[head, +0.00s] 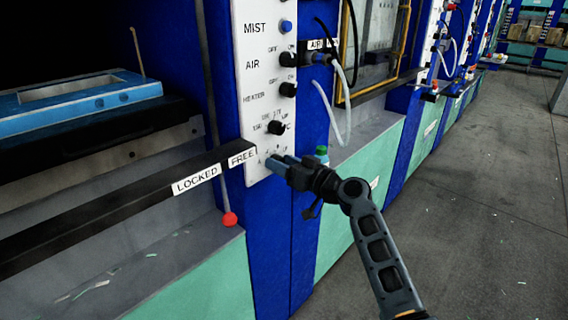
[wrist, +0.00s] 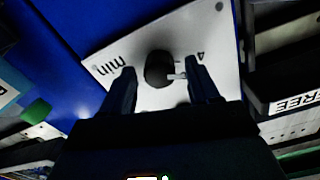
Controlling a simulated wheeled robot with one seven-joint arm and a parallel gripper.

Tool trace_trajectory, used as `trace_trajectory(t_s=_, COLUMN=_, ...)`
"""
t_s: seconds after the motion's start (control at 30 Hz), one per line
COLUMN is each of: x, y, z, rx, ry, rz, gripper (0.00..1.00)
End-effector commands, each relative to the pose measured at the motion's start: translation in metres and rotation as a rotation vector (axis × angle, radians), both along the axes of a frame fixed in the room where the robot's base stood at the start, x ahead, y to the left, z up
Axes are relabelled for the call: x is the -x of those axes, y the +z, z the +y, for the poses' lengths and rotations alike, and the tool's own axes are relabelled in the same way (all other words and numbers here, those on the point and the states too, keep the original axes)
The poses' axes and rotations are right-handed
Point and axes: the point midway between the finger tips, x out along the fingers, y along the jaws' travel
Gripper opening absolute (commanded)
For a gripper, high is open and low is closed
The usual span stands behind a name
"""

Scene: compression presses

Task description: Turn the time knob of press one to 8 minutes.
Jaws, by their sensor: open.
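The black time knob (wrist: 158,69) is on a white panel in the wrist view, beside the print "min" and a "4". A small light mark shows at its right side, towards my right finger. My gripper (wrist: 161,74) is open, with one finger on each side of the knob. I cannot tell whether the fingers touch it.
Above are the temperature knob (head: 277,127), heater knob (head: 288,90), air knob (head: 288,60) and blue mist button (head: 287,26). A LOCKED/FREE bar (head: 110,205) and a red-ended lever (head: 230,219) are to the left. A green-capped bottle (head: 321,154) stands behind my gripper. The floor to the right is open.

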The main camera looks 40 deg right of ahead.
Motion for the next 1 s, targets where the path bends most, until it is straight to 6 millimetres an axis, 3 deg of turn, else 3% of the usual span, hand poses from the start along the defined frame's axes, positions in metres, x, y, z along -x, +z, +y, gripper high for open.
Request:
trace_trajectory(t_s=0.07, x=0.0001, y=0.0, z=0.0, rx=0.0, ry=0.0, rz=0.0, gripper=0.58)
trace_trajectory(t_s=0.63, x=0.0005, y=0.0001, z=-0.0003, rx=0.0, ry=-0.001, rz=0.0, gripper=0.04)
trace_trajectory(t_s=1.0, x=0.0005, y=-0.0003, z=-0.0004, rx=-0.068, ry=0.0, rz=0.001, gripper=0.04)
